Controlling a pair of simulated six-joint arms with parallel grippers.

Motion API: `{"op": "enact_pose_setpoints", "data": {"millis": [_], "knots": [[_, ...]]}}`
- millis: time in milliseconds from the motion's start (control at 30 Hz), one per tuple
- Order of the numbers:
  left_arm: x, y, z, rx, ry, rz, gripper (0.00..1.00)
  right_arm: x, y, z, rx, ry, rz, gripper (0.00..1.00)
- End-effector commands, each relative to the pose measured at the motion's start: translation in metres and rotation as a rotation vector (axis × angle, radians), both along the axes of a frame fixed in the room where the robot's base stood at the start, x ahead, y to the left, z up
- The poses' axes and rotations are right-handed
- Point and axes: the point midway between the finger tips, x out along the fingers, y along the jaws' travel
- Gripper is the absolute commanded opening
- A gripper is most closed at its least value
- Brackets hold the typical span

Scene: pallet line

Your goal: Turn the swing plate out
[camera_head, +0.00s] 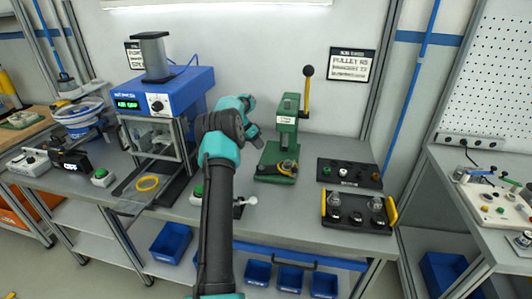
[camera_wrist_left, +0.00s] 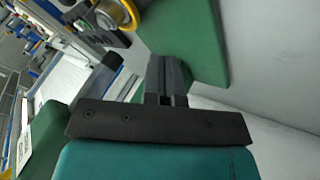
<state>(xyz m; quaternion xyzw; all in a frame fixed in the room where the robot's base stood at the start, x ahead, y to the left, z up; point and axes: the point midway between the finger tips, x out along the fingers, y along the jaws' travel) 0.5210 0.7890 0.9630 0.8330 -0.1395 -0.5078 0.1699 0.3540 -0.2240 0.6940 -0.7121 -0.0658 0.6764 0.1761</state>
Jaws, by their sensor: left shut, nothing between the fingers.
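A green hand press (camera_head: 286,135) with a black-knobbed lever stands on the bench, right of my left arm. At the front of its green base (camera_head: 266,172), a dark plate with a yellow ring (camera_head: 287,167) sits below the ram; I take this for the swing plate. In the left wrist view, the yellow ring (camera_wrist_left: 122,14) is at the top edge, by the green base (camera_wrist_left: 185,35). My left gripper (camera_head: 257,141) is shut and empty, just left of the press column. In the left wrist view, its fingertips (camera_wrist_left: 165,65) overlap the green base; contact cannot be told. My right gripper is out of view.
Two dark trays, the back one (camera_head: 349,172) and a yellow-handled one (camera_head: 357,212), lie right of the press. A small white-knobbed lever (camera_head: 251,201) is near the front edge.

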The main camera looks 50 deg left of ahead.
Motion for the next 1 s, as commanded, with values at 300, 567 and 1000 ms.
{"op": "enact_pose_setpoints", "data": {"millis": [300, 567, 1000], "knots": [[-0.013, 0.009, 0.021, 0.0, 0.0, 0.0, 0.0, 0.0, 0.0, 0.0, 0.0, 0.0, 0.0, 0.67], [-0.013, 0.009, 0.021, 0.0, 0.001, 0.0, 0.0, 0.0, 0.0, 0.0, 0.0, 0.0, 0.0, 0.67], [-0.037, 0.061, 0.008, 0.169, 0.15, 0.221, 0.0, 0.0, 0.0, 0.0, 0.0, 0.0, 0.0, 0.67]]}}
